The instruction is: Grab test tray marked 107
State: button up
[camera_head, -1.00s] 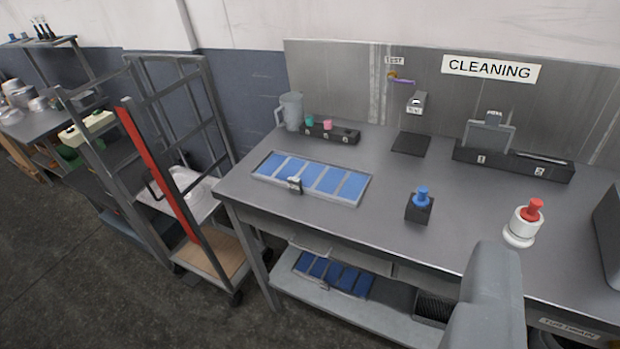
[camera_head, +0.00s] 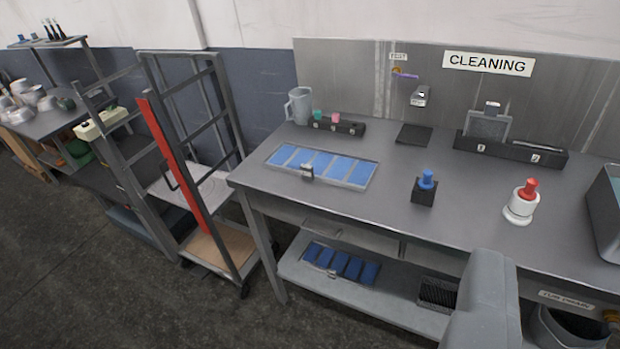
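I can read no 107 mark on anything. A grey flat plate (camera_head: 487,126) with a small label on top stands upright in slot 1 of a black holder (camera_head: 512,151) at the back of the grey table; the label is too small to read. A shallow tray with blue panels (camera_head: 321,166) lies on the left of the tabletop with a small grey tag at its front edge. A similar blue-panelled tray (camera_head: 341,265) lies on the shelf below. A grey part of my arm shows at the lower right; my gripper's fingers are not visible.
The table (camera_head: 375,211) also bears a jug (camera_head: 298,106), a black block with coloured pegs (camera_head: 338,126), a blue-topped bottle (camera_head: 425,188) and a red-topped one (camera_head: 522,203). A wheeled rack (camera_head: 187,160) stands left of it. Dark floor is free in front.

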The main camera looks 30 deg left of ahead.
aim_at(346, 170)
jog(key=k, duration=1.05)
jog(key=u, duration=0.3)
jog(key=i, duration=0.95)
jog(key=u, duration=0.5)
jog(key=i, duration=1.35)
jog(key=z, duration=0.2)
